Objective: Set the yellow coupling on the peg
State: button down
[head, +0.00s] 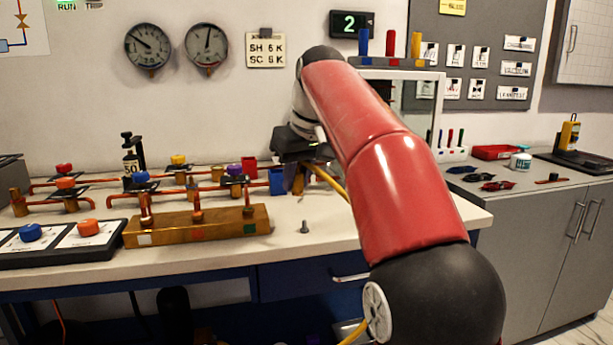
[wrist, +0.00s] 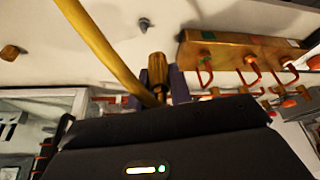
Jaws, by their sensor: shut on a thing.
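My gripper (head: 288,180) is above the bench, shut on a brass-yellow coupling (head: 298,184) with a yellow hose (head: 328,181) running from it. In the wrist view the coupling (wrist: 157,70) sits between the dark fingers of my gripper (wrist: 160,88), and the hose (wrist: 98,48) crosses in front to the upper left. A short grey peg (head: 305,227) stands on the bench in front of the gripper. The peg (wrist: 145,23) is apart from the coupling in the wrist view. The coupling's far side is hidden.
A brass block (head: 200,228) with copper hooks stands left of the peg. Red pipes with coloured knobs (head: 178,160) run behind it. A small brass piece (wrist: 12,52) lies at the left of the wrist view. The bench (head: 335,228) around the peg is clear.

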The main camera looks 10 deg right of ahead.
jog(key=shift+w+d+m, duration=0.3)
jog(key=shift+w+d, duration=0.05)
jog(key=shift+d, duration=0.45)
jog(key=shift+f, duration=0.15)
jog(key=shift+f+b, duration=2)
jog(key=shift+f, duration=0.55)
jog(key=shift+r+p, duration=0.1)
jog(key=shift+p, duration=0.4)
jog(key=shift+f, duration=0.25)
jog(key=shift+f+b, duration=0.8)
jog(key=shift+f, duration=0.05)
jog(key=shift+f, duration=0.3)
